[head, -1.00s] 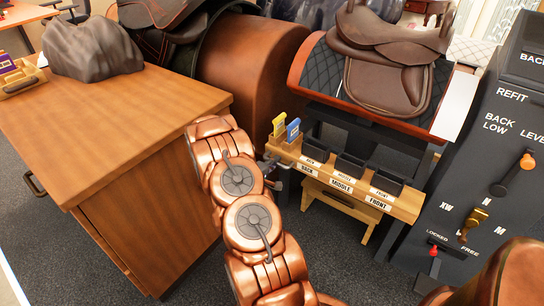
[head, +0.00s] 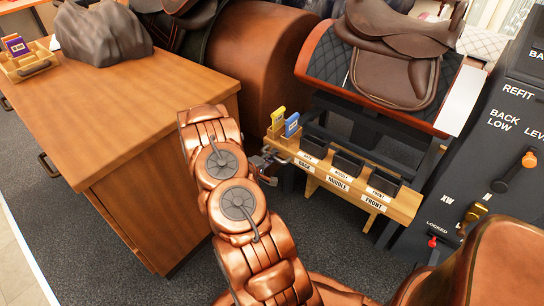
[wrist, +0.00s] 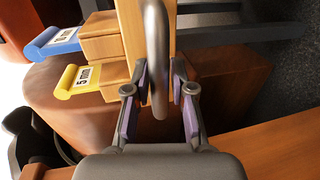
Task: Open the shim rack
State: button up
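The shim rack (head: 345,187) is a light wooden ledge with small dark bins labelled BACK, MIDDLE and FRONT, in the middle of the head view. A yellow shim (head: 277,121) and a blue shim (head: 291,126) stand at its left end. My gripper (head: 268,160) is at that end. In the wrist view, a grey curved metal handle (wrist: 156,50) runs between the purple-padded fingers of my gripper (wrist: 158,95), with gaps visible beside it. The yellow shim, marked 5 mm (wrist: 82,78), and the blue shim (wrist: 58,42) lie left of the fingers.
A wooden cabinet (head: 120,110) stands left of my arm. A saddle (head: 400,60) sits on a stand behind the rack. A dark control panel (head: 505,150) with levers is at the right. Grey carpet shows between cabinet and rack.

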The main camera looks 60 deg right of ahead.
jog(key=shift+o, duration=1.4)
jog(key=shift+s, duration=0.1)
jog(key=shift+a, duration=0.1)
jog(key=v, duration=1.1)
jog(key=shift+a, duration=0.4)
jog(key=shift+r, duration=0.15)
